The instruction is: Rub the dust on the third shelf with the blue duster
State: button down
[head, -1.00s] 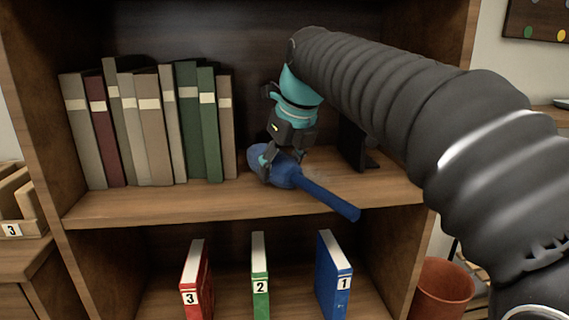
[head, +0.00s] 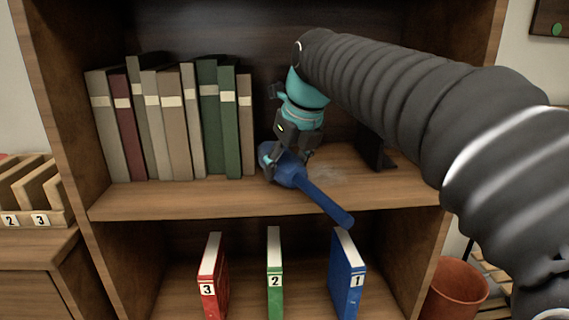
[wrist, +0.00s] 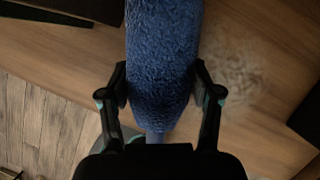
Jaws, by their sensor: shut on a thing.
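My gripper (head: 286,160) is shut on the blue duster (head: 321,200) at its fuzzy head, close over the shelf (head: 160,203) that holds the row of books. The duster's handle points toward the front right and reaches past the shelf's front edge. In the wrist view the fuzzy blue head (wrist: 162,60) lies between both fingers. A pale dust patch (head: 325,173) lies on the shelf just right of the duster head. Whether the head touches the shelf is unclear.
Several upright books (head: 170,120) stand left of my gripper. A dark bookend (head: 374,148) stands right of the dust. The shelf below holds red (head: 212,280), green (head: 274,275) and blue (head: 347,275) numbered binders. A terracotta pot (head: 458,290) is at the lower right.

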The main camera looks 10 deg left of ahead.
aim_at(349, 180)
jog(key=shift+w+d+f+p, duration=0.1)
jog(key=shift+w+d+p, duration=0.45)
jog(key=shift+d, duration=1.55)
jog(key=shift+w+d+r+p, duration=0.1)
jog(key=shift+w+d+p, duration=0.4)
jog(key=shift+d, duration=1.6)
jog(key=shift+w+d+f+p, duration=0.1)
jog(key=shift+w+d+p, duration=0.45)
jog(key=shift+d, duration=1.55)
jog(key=shift+s+d+b, duration=0.35)
jog(key=shift+s+b, duration=0.05)
jog(key=shift+s, duration=0.35)
jog(key=shift+s+a, duration=0.35)
jog(key=shift+a, duration=0.85)
jog(key=shift+s+a, duration=0.3)
jog(key=shift+a, duration=0.85)
jog(key=shift+s+a, duration=0.35)
jog(key=shift+a, duration=0.85)
jog(key=shift+s+a, duration=0.25)
jog(key=shift+a, duration=0.5)
jog(key=shift+s+a, duration=0.2)
jog(key=shift+a, duration=0.6)
jog(key=shift+s+a, duration=0.25)
jog(key=shift+a, duration=0.5)
jog(key=shift+s+a, duration=0.2)
jog(key=shift+a, duration=0.65)
jog(key=shift+r, duration=0.2)
jog(key=shift+d, duration=0.1)
